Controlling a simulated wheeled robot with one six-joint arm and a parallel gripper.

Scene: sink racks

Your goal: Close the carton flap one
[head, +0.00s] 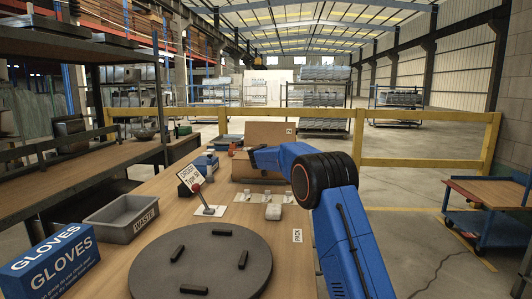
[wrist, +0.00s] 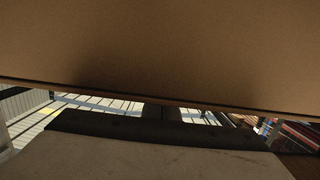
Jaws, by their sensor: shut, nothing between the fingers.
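The brown cardboard carton (head: 243,170) stands at the far end of the bench in the head view. One flap (head: 270,131) stands up at its back, with a small label at its right. My blue arm reaches across the carton from the right and hides part of it. My gripper (wrist: 161,112) shows as short dark fingers, shut and empty, in the wrist view. A broad cardboard surface (wrist: 160,50) fills the top of that view, very close to the fingers. I cannot tell whether they touch it, or which flap is flap one.
A round dark turntable (head: 215,262), a grey waste bin (head: 122,218), a blue gloves box (head: 48,265) and a sign on a stand (head: 208,210) are on the bench. Small pale items (head: 273,211) lie before the carton. Shelving (head: 80,115) stands left; a yellow rail (head: 420,163) runs behind.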

